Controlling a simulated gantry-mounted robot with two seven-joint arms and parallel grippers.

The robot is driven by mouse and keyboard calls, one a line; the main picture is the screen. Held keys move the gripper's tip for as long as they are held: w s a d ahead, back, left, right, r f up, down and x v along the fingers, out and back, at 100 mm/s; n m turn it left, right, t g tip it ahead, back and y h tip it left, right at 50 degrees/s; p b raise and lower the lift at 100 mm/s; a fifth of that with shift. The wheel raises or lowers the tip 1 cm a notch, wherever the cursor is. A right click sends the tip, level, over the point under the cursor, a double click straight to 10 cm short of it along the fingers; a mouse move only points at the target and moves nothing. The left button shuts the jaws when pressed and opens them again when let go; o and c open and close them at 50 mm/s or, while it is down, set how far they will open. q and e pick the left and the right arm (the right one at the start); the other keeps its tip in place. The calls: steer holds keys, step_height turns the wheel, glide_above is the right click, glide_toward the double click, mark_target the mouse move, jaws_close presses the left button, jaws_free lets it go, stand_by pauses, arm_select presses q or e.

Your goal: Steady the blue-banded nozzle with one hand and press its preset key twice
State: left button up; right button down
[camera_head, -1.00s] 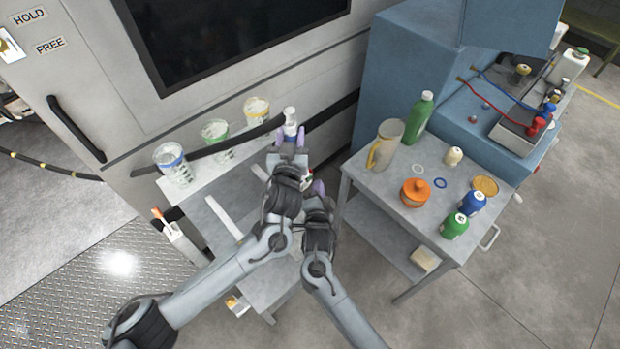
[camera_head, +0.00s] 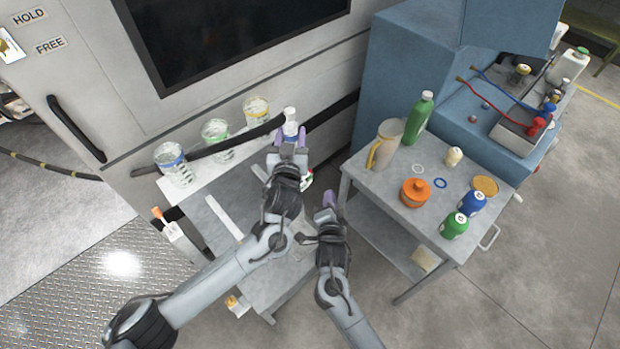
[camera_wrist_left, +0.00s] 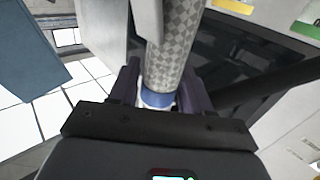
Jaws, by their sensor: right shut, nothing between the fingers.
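The blue-banded nozzle (camera_head: 290,129) stands by the machine's front, its pale tip up. In the left wrist view its checkered grey tube and blue band (camera_wrist_left: 157,99) lie between my left gripper's dark purple fingers. My left gripper (camera_head: 290,146) appears shut on the nozzle near the band; my wrist hides most of its lower part. A small red, white and green part (camera_head: 308,180) shows beside my left wrist; I cannot tell whether it holds the preset key. My right gripper (camera_head: 325,205) is shut and empty, below and right of that part, apart from it.
Clear jars with blue (camera_head: 172,165), green (camera_head: 216,138) and yellow (camera_head: 257,110) bands stand on a ledge at left. A grey cart (camera_head: 400,222) at right carries a jug (camera_head: 384,145), an orange pot (camera_head: 415,193) and several bottles. A black rail (camera_head: 225,146) crosses the machine front.

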arm_select(q)
steer(key=o, duration=0.4)
steer(key=shift+c, duration=0.2)
steer(key=shift+s, duration=0.15)
